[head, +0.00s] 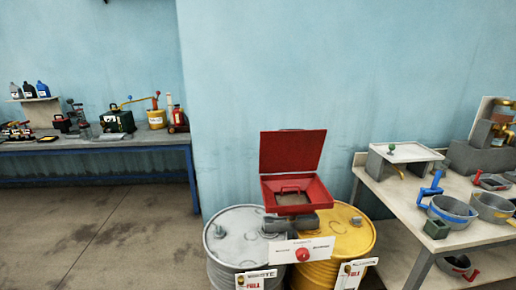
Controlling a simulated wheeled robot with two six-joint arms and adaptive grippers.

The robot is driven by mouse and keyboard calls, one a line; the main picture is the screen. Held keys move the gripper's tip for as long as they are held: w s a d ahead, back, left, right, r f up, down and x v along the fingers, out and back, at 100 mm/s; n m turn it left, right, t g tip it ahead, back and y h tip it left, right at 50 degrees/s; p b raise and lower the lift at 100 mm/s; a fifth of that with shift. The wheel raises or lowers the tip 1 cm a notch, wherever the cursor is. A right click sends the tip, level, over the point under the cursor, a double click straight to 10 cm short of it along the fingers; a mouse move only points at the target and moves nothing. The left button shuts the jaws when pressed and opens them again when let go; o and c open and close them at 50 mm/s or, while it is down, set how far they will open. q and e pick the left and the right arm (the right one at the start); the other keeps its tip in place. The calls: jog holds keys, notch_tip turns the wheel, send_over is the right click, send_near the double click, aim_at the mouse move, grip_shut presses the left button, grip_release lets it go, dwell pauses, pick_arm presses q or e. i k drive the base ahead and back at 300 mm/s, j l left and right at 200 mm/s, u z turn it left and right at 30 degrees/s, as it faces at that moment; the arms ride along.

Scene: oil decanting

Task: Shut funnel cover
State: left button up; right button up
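The red funnel (302,201) sits in the middle of the head view, above a grey drum and a yellow drum. Its red cover (292,151) stands open, upright at the back of the funnel. A mesh-like insert with a small red handle shows inside the funnel. Neither of my grippers is in view.
The grey drum (232,246) and the yellow drum (347,236) stand under the funnel, with a red-knobbed panel (297,252) in front. A right-hand table (399,215) holds pans and a tray. A workbench (92,143) with tools stands at the left. The floor (115,225) between is clear.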

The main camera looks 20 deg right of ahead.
aim_at(290, 150)
jog(key=i+j+u, duration=0.25)
jog(key=j+u, duration=0.15)
jog(key=i+j+u, duration=0.75)
jog(key=i+j+z, duration=0.15)
jog(key=i+z, duration=0.15)
jog(key=i, duration=0.2)
jog(key=i+j+z, duration=0.25)
jog(key=i, duration=0.2)
jog(key=i+l+z, duration=0.1)
jog(key=z, duration=0.35)
jog(key=i+z, duration=0.3)
jog(key=z, duration=0.2)
jog(key=i+z, duration=0.2)
jog(key=z, duration=0.25)
jog(key=i+j+z, duration=0.2)
jog(key=z, duration=0.25)
jog(key=i+j+z, duration=0.2)
jog(key=z, duration=0.3)
jog(key=i+j+z, duration=0.15)
jog(key=z, duration=0.3)
jog(key=i+j+z, duration=0.15)
jog(key=z, duration=0.15)
jog(key=i+j+z, duration=0.15)
jog(key=j+z, duration=0.2)
jog(key=i+j+z, duration=0.1)
jog(key=j+z, duration=0.5)
jog(key=i+j, duration=0.05)
jog(key=j, duration=0.05)
